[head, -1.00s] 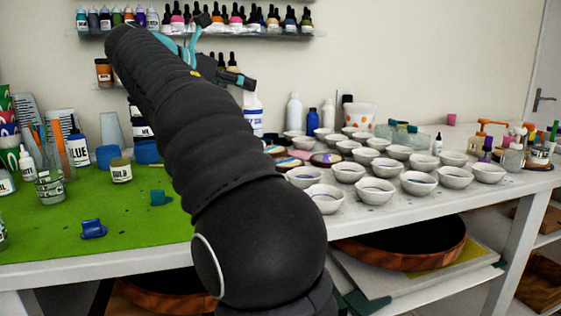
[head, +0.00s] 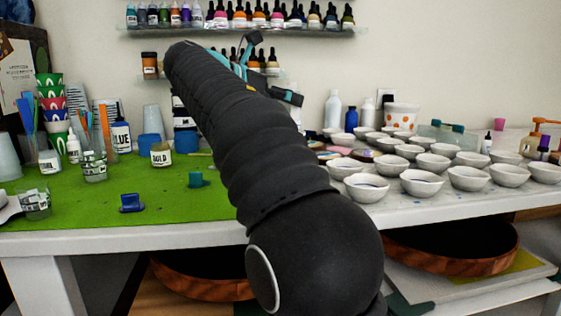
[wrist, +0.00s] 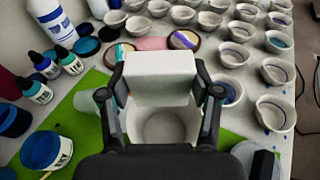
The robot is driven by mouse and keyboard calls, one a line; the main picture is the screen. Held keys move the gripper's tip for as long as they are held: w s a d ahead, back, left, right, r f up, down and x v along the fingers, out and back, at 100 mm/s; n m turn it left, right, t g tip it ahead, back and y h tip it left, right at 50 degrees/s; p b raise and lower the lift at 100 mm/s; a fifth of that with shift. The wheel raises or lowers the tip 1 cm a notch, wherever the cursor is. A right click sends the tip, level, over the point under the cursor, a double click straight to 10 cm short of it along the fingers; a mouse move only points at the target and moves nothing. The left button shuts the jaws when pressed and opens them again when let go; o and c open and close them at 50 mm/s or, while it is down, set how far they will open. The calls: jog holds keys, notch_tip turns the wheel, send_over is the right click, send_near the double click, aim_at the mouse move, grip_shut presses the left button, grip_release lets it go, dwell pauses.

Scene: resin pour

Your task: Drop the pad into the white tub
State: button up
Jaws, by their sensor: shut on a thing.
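In the wrist view a pale white block-like pad (wrist: 160,65) sits between the fingers of my gripper (wrist: 158,88), which is shut on it. The round white tub (wrist: 166,128) shows below and behind the pad in that view, with its open mouth facing up. The pad hides the tub's far rim, and my gripper body hides its near side. The pad appears above the tub; the height gap cannot be told. In the head view my arm hides the pad and the tub.
Rows of white bowls (head: 421,182) cover the table's right side. In the wrist view, dropper bottles (wrist: 42,66) and a blue pot (wrist: 46,150) stand to the left.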

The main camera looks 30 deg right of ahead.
jog(key=o, duration=1.2)
jog(key=shift+c, duration=0.2)
jog(key=v, duration=1.2)
jog(key=shift+s, duration=0.1)
